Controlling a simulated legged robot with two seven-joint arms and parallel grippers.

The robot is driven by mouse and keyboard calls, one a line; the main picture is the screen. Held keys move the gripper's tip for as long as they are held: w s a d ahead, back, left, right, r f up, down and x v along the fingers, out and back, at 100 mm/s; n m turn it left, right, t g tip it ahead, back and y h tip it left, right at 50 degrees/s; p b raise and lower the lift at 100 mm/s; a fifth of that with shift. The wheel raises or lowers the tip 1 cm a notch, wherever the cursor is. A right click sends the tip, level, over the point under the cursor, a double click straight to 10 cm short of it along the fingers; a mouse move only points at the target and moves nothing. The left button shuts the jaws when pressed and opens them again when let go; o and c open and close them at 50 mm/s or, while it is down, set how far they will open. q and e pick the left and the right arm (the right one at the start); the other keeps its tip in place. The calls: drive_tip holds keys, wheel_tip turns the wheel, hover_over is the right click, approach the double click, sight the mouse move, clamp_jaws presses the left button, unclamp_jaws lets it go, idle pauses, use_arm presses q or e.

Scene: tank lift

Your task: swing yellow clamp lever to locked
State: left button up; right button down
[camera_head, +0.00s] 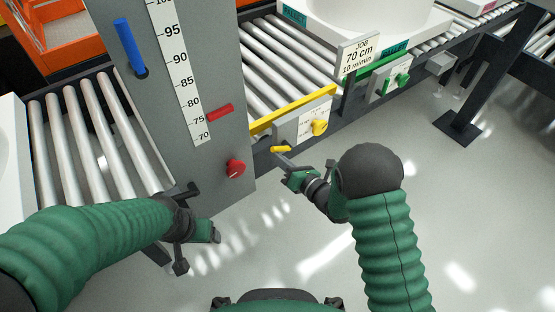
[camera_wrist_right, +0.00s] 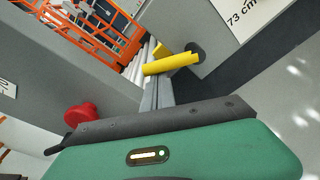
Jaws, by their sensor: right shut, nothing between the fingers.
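The yellow clamp lever (camera_head: 281,149) sticks out from the side of the roller lift, below the yellow rail. In the right wrist view the lever (camera_wrist_right: 170,64) runs left from a dark round pivot. My right gripper (camera_head: 280,157) is shut and empty. Its grey fingertips (camera_wrist_right: 157,95) are right at the lever's near side, overlapping its lower edge in the view; I cannot tell whether they touch. My left gripper (camera_head: 215,236) hangs low in front of the grey column, away from the lever, and its jaws are too small to read.
The grey column (camera_head: 215,60) carries a height scale, a red pointer (camera_head: 219,112), a blue lever (camera_head: 129,46) and a red knob (camera_head: 235,168). A yellow knob (camera_head: 320,127) sits on a panel right of the lever. The floor in front is clear.

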sight(283, 150)
drive_tip(key=shift+w+d+r+m+y+p, duration=0.15)
drive_tip(key=shift+r+m+p, duration=0.15)
drive_tip(key=shift+r+m, duration=0.25)
drive_tip(key=shift+w+d+r+m+y+p, duration=0.15)
drive_tip(key=shift+r+m+p, duration=0.2)
drive_tip(key=shift+m, duration=0.3)
drive_tip(key=m, duration=0.1)
drive_tip(key=r+m+p, duration=0.1)
drive_tip(key=shift+w+d+m, duration=0.2)
drive_tip(key=shift+d+m, duration=0.1)
drive_tip(key=shift+d, duration=0.1)
drive_tip(key=m, duration=0.2)
drive_tip(key=w+d+r+m+y+p, duration=0.1)
drive_tip(key=m, duration=0.1)
drive_tip(key=shift+d+r, duration=0.1)
drive_tip(key=shift+d, duration=0.1)
drive_tip(key=shift+w+d, duration=0.15)
drive_tip(key=shift+d+r, duration=0.1)
drive_tip(key=shift+w, duration=0.1)
